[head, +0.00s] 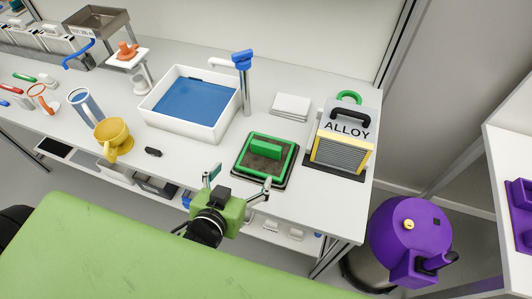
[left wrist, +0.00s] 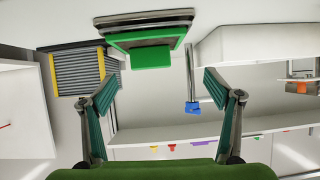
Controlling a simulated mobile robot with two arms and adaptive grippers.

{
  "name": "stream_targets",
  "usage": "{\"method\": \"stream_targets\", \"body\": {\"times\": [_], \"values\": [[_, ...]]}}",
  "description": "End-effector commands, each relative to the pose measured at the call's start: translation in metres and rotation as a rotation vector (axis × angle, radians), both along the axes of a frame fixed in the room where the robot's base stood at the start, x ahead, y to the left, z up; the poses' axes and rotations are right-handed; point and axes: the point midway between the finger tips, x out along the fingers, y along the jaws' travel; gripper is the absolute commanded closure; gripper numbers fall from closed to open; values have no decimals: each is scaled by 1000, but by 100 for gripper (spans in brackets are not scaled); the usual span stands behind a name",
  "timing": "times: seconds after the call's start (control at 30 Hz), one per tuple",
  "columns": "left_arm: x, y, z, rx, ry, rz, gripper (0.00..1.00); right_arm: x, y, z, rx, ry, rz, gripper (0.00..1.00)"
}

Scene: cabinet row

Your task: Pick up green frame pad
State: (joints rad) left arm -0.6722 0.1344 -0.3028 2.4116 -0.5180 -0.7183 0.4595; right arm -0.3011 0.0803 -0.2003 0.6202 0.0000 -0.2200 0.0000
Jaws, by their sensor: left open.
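The green frame pad (head: 281,171) is a dark square plate edged in bright green, with a raised green block (head: 266,149) on top. It lies near the front edge of the white table. In the left wrist view the pad (left wrist: 181,40) is at the top, seen upside down, with its block (left wrist: 151,57) below it. My left gripper (head: 239,180) is open and empty, in front of the pad. Its two fingers are spread apart in the left wrist view (left wrist: 160,86) and do not touch the block. My right gripper is not in view.
Right of the pad stands a grey ALLOY box (head: 342,140) with a yellow-edged grille. A white basin (head: 222,133) with a blue tap (head: 242,62) is behind left. White sheets (head: 291,105) lie behind the pad. A purple tank (head: 410,235) stands off the table's right end.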

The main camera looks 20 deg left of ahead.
Motion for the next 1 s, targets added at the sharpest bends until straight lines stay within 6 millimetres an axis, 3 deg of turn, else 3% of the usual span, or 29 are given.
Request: {"method": "stream_targets", "body": {"times": [0.1,0.27,0.63,1.0], "values": [[4,-12,14,-17,-72,-25,18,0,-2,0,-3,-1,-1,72],[16,-17,16,-25,-101,-37,18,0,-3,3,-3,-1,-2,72],[72,-18,-8,-24,-98,-35,18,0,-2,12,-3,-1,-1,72],[96,-20,-19,-24,-96,-35,18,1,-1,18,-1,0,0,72]]}}
